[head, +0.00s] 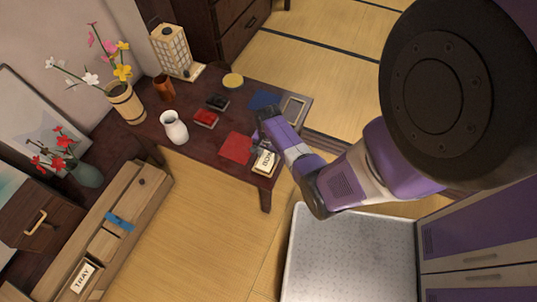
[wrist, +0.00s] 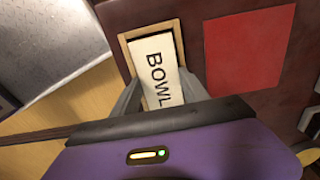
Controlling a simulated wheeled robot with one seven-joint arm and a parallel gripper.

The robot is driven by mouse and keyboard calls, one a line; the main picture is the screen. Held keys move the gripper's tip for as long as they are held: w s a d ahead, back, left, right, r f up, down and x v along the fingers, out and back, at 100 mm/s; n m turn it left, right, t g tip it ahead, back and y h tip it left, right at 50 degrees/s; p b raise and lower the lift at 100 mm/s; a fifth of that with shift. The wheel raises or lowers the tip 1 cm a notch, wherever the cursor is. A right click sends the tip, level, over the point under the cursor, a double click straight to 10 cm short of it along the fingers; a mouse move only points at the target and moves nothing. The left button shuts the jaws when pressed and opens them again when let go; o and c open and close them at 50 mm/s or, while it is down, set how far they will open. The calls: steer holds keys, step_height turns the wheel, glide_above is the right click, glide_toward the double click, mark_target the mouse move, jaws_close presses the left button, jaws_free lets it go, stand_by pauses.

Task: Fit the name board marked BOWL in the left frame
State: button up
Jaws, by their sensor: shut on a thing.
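The pale name board marked BOWL (wrist: 158,58) is between the fingers of my gripper (wrist: 160,80), which is shut on it. The board lies over a light wooden frame (wrist: 126,39) beside the red mat. Its far end appears inside the frame's rim, and it looks slightly turned against the frame. I cannot tell whether it is seated or just above; its near end is hidden by my gripper. In the head view the board (head: 265,161) shows at the table's near corner, with my gripper (head: 257,146) over it, fingers mostly hidden.
A red mat (head: 236,148) lies beside the board. A second wooden frame (head: 294,110) and a blue mat (head: 264,100) are at the table's far right. A white vase (head: 173,128) and red (head: 206,118) and black boxes (head: 217,102) stand on the table (head: 205,145). A TRAY board (head: 83,278) is on the low shelf.

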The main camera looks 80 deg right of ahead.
steer(key=o, duration=1.4)
steer(key=shift+o, duration=0.2)
step_height(320, 180, up, 8)
steer(key=shift+f+p, duration=0.15)
steer(key=shift+p, duration=0.75)
